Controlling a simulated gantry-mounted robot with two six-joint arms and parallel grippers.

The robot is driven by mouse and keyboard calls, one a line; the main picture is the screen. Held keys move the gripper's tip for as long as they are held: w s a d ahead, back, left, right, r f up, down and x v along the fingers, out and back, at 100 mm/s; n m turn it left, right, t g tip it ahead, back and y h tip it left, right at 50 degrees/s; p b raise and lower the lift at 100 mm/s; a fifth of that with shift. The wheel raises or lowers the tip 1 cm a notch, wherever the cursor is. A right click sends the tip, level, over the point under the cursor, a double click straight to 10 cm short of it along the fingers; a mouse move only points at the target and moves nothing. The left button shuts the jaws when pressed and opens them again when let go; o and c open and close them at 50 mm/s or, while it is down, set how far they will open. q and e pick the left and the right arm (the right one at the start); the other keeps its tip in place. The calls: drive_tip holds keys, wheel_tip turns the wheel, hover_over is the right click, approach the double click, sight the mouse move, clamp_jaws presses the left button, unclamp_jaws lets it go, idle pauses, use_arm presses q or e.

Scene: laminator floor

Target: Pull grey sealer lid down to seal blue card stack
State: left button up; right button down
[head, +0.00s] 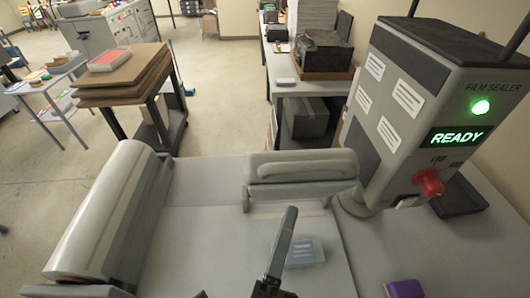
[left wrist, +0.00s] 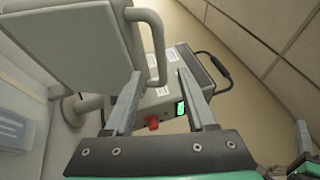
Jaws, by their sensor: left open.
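The grey sealer lid (head: 300,168) stands raised at the back of the sealer bed, its long handle facing me. In the left wrist view the lid (left wrist: 65,45) fills the upper left, and its handle (left wrist: 156,45) shows ahead between my finger lines. The blue card stack (head: 298,252) lies on the bed in front of the lid; part of it shows in the wrist view (left wrist: 10,125). My left gripper (left wrist: 163,73) is open and empty; in the head view (head: 288,212) it overlaps the stack's left side. What seems part of my right gripper (left wrist: 303,138) shows at the wrist view's right edge.
The sealer tower (head: 430,110) with a green READY display and red knob (head: 428,182) stands at right. A grey roller housing (head: 110,215) is at left. A purple object (head: 404,289) lies at the front right. The bed (head: 330,284) around the stack is clear.

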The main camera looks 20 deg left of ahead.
sight(306, 166)
use_arm(q)
drive_tip(key=p+x, duration=0.1)
drive_tip(key=x, duration=1)
drive_tip(key=shift+w+d+r, duration=0.1)
drive_tip(key=shift+w+d, duration=0.05)
drive_tip(key=shift+w, duration=0.25)
clamp_jaws()
idle(0.8)
